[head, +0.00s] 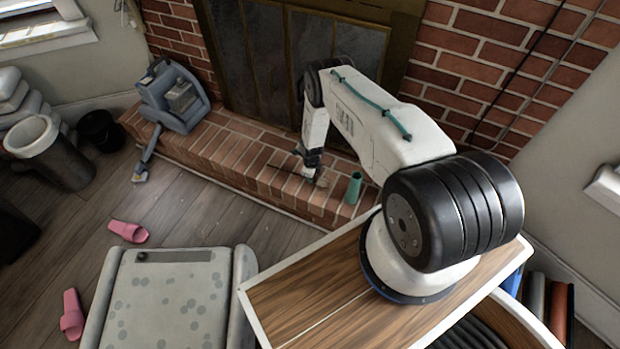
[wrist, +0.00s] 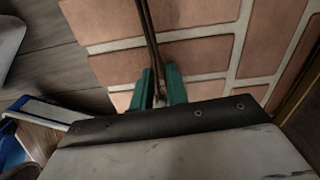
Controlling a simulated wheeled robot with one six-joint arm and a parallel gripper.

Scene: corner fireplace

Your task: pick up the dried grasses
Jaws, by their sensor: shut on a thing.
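The dried grasses are thin dark brown stalks (wrist: 148,35) in the wrist view, running from the top edge down between the two green fingertips. My gripper (wrist: 161,88) is shut on them near their lower end. In the head view my gripper (head: 309,176) is low over the brick hearth, and the stalks (head: 284,171) show as a thin dark line across the bricks beside it. I cannot tell whether they still touch the bricks.
A teal cup (head: 354,188) stands on the brick hearth (head: 236,150), right of my gripper. A blue-grey vacuum cleaner (head: 172,97) stands at the hearth's left end. A grey spotted seat (head: 165,300) and pink slippers (head: 128,231) are on the floor, which is clear between them and the hearth.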

